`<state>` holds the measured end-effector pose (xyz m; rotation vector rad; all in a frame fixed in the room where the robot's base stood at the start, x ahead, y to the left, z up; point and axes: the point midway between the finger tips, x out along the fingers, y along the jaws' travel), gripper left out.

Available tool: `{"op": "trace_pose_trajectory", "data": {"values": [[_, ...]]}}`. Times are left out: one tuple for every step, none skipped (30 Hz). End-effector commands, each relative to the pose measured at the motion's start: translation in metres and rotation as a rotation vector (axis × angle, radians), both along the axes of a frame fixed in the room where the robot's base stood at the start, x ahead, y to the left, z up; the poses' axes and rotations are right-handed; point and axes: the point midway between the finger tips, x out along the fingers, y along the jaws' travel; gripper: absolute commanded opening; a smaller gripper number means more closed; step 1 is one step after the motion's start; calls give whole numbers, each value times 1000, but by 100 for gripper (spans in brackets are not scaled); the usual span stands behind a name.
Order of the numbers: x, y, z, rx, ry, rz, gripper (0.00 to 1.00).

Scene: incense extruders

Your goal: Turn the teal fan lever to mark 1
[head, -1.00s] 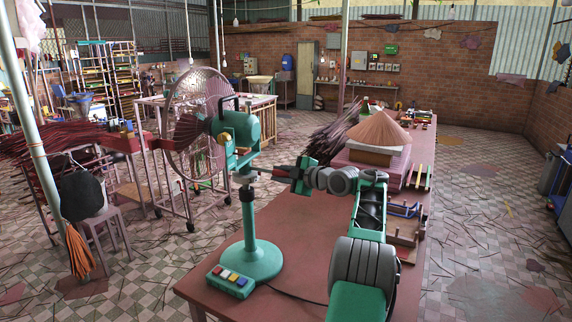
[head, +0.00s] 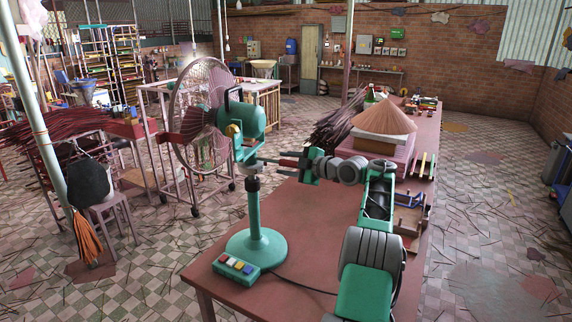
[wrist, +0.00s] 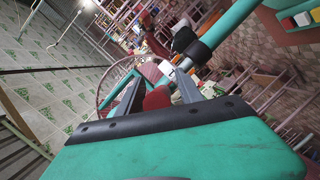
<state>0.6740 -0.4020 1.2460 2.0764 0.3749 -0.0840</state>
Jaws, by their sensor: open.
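The teal pedestal fan (head: 257,220) stands upright on the near left part of the red table, its round wire cage (head: 200,115) facing left. A thin rod with a red grip (head: 291,162) sticks out to the right from below the motor housing; I take it as the lever. My gripper (head: 279,163) is at the lever, pointing left toward the fan. In the wrist view, its two grey fingers are apart, with the red grip (wrist: 158,98) between them. I cannot tell whether either finger touches it. No readable mark 1 shows.
A base box with coloured buttons (head: 236,265) sits at the fan's foot, and a dark cable crosses the table (head: 225,285). A conical hat (head: 385,118) on pink stacks and dark stick bundles (head: 335,128) stand farther back.

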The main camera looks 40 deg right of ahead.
Motion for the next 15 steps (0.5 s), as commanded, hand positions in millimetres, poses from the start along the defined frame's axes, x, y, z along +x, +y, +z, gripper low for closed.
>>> {"op": "trace_pose_trajectory", "data": {"values": [[0,0,0,0,0,0,43],[0,0,0,0,0,0,43],[-2,-1,-1,0,0,0,43],[-4,-1,-1,0,0,-1,43],[-7,-3,-1,0,0,-1,43],[-13,-4,0,-1,0,-2,43],[-18,-6,0,-2,-1,-3,43],[-24,-7,1,-1,0,-4,43],[-32,-9,2,-2,-1,-4,43],[-38,-11,4,-2,-1,-4,43],[-45,-12,5,-2,-1,-3,43],[-52,-14,7,-3,-1,-3,43],[-57,-15,9,-2,-1,-3,43],[-62,-16,10,-1,0,-2,43],[-67,-17,12,0,0,-2,43]]}}
